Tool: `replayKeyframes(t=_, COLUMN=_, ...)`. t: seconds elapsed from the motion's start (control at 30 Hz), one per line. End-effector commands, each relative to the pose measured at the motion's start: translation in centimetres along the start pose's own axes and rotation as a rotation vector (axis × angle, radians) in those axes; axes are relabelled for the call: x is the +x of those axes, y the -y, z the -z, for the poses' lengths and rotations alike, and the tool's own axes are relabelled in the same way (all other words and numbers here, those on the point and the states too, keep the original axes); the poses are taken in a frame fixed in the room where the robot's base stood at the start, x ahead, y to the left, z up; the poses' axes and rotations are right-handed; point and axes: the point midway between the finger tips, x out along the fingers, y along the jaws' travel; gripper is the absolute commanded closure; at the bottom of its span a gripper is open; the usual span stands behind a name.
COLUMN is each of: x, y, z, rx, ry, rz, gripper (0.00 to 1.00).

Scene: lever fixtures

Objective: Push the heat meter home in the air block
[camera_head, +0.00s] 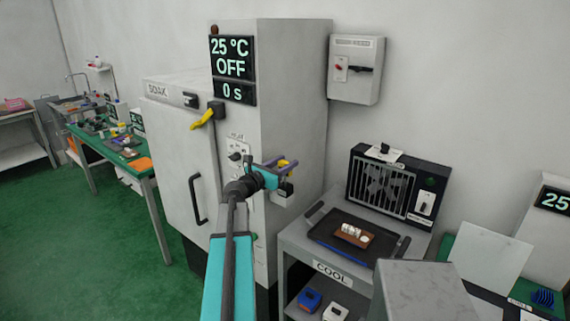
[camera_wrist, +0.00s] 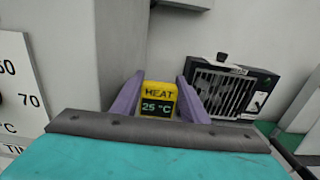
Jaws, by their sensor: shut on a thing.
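The heat meter (camera_wrist: 158,99) is a small yellow unit with a dark display reading 25 °C. In the wrist view it sits between the two purple fingers of my gripper (camera_wrist: 158,97), which is shut on it. In the head view my gripper (camera_head: 277,164) is by the right side of the tall SOAK cabinet, with a bit of yellow showing at its fingers. A small dark and white fitting (camera_head: 284,190) shows just below the gripper; I cannot tell whether it is the air block or whether the meter touches it. No label naming the air block is legible.
The grey SOAK cabinet (camera_head: 285,100) stands close behind my gripper. At right, the COOL cart (camera_head: 300,251) carries a dark tray (camera_head: 325,228) with a brown board (camera_head: 340,233) and a fan unit (camera_head: 383,185). A switch box (camera_head: 356,68) hangs on the wall. Green floor lies open at left.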

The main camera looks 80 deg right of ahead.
Motion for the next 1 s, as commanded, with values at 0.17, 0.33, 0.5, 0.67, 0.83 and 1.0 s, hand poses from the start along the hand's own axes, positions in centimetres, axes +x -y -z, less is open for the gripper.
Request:
replayKeyframes(t=0.17, x=0.0, y=0.0, z=0.4, rx=0.000, ry=0.000, rz=0.000, gripper=0.82)
replayKeyframes(t=0.33, x=0.0, y=0.0, z=0.6, rx=0.000, ry=0.000, rz=0.000, gripper=0.82)
replayKeyframes(t=0.5, x=0.0, y=0.0, z=0.9, rx=0.000, ry=0.000, rz=0.000, gripper=0.82)
replayKeyframes(t=0.67, x=0.0, y=0.0, z=1.2, rx=0.000, ry=0.000, rz=0.000, gripper=0.82)
replayKeyframes(t=0.83, x=0.0, y=0.0, z=1.4, rx=0.000, ry=0.000, rz=0.000, gripper=0.82)
replayKeyframes(t=1.0, x=0.0, y=0.0, z=1.7, rx=0.000, ry=0.000, rz=0.000, gripper=0.82)
